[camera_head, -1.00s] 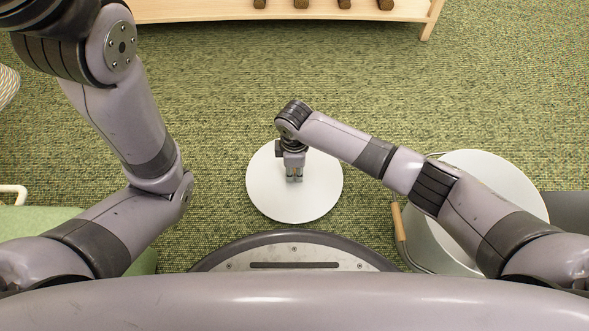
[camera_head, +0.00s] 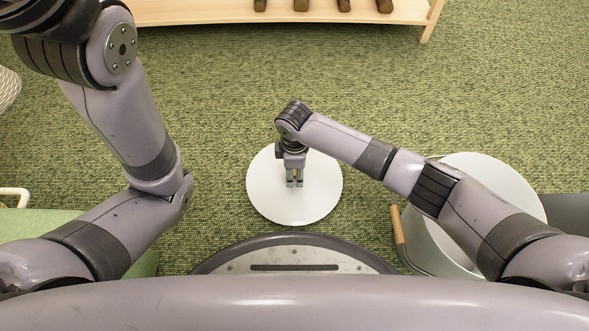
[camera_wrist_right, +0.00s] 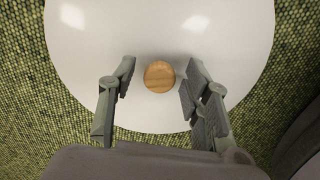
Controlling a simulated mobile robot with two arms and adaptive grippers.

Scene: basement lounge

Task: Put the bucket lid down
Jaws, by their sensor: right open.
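The bucket lid (camera_head: 270,200) is a round white disc lying on the green carpet in front of my base. In the right wrist view the lid (camera_wrist_right: 90,60) fills most of the picture and has a round wooden knob (camera_wrist_right: 159,76) at its middle. My right gripper (camera_head: 294,184) is above the lid. In the wrist view the right gripper's fingers (camera_wrist_right: 158,90) are spread, one on each side of the knob, with gaps between them and it. My left arm comes in from the left, but its gripper is out of the picture.
A white bucket (camera_head: 500,185) with a wooden-grip handle (camera_head: 398,224) stands at the right, partly under my right arm. A wooden shelf (camera_head: 200,12) with dark logs is at the top. A green seat (camera_head: 30,220) is at the left. Carpet between is clear.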

